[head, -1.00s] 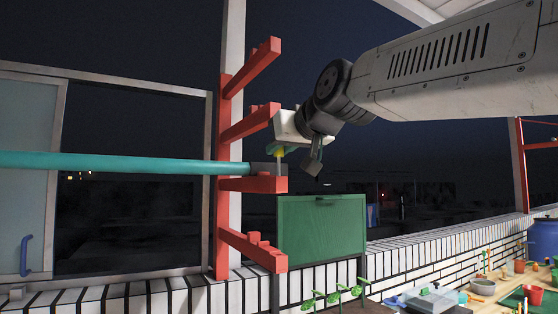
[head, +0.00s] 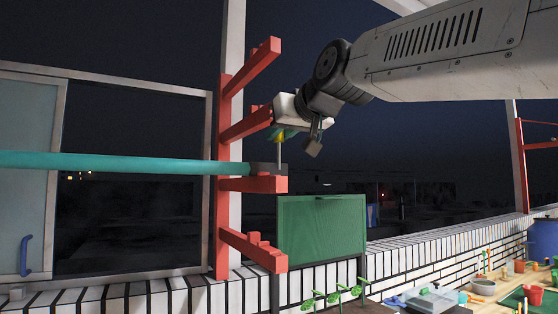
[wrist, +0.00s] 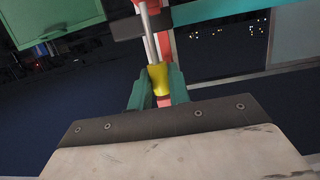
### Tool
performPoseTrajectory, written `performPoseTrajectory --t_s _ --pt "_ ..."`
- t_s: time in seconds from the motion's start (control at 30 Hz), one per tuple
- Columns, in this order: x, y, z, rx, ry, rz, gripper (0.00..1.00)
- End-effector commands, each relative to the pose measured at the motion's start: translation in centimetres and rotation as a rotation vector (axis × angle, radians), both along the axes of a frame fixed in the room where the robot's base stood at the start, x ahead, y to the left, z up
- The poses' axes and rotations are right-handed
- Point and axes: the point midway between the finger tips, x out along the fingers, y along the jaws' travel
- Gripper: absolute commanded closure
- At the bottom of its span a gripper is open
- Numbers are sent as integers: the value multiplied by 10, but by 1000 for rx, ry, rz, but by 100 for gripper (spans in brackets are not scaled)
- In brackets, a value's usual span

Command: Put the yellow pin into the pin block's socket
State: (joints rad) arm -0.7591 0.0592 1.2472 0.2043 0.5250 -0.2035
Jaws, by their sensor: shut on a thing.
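The yellow pin (head: 280,137) has a yellow head and a thin pale metal shaft that points down. My gripper (head: 283,133) has green fingers, and they are shut on the yellow head, as the wrist view also shows at the pin (wrist: 157,78). The dark grey pin block (head: 263,168) sits at the end of the teal pipe, on a red rack arm. My gripper is above the block. The shaft's lower end reaches the block's right part in the head view. I cannot tell whether the tip is inside the socket, and the socket's opening is hidden.
The red rack (head: 223,150) carries several arms, with one just behind and left of my gripper. The teal pipe (head: 120,162) runs left. A green panel box (head: 322,230) stands below right. A cluttered bench (head: 480,298) is at lower right.

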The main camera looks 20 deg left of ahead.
Motion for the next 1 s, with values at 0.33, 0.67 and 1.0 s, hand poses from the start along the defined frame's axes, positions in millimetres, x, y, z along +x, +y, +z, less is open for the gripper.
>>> performPoseTrajectory --t_s 0.33,0.67,1.0 --pt "-8 -9 1 1 -1 0 100" --pt "-23 -27 3 1 -1 -1 100" --pt "-38 -45 4 2 -1 0 100"
